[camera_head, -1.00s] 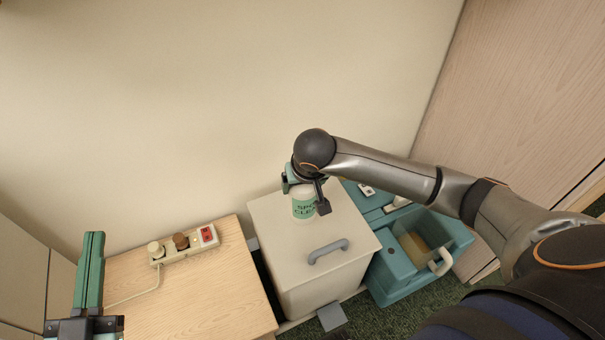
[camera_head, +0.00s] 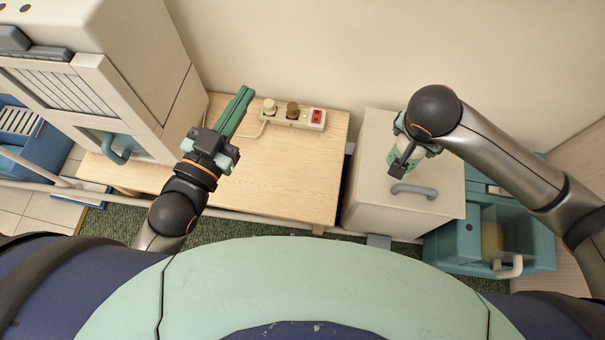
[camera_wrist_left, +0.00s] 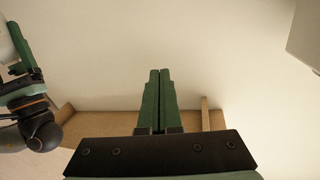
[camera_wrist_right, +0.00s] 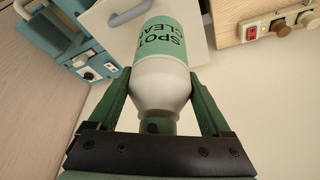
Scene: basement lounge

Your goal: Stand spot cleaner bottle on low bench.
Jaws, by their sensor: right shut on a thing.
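The spot cleaner bottle (camera_head: 392,160), white with a green label, is in my right gripper (camera_head: 410,150) over the rear left part of the white box's top. In the right wrist view the bottle (camera_wrist_right: 163,80) sits between both fingers, its narrower end towards the gripper; I cannot tell whether it touches the box. The low bench (camera_head: 290,175), with a pale wooden top, stands left of the box. My left gripper (camera_head: 243,92) is over the bench's left rear part, empty; its fingers are together in the left wrist view (camera_wrist_left: 158,80).
A power strip (camera_head: 300,116) with plugs lies along the bench's back edge; its middle and front are clear. The white box (camera_head: 430,180) has a grey handle. A teal machine (camera_head: 470,245) stands right of it. A tall beige cabinet (camera_head: 135,60) stands at the left.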

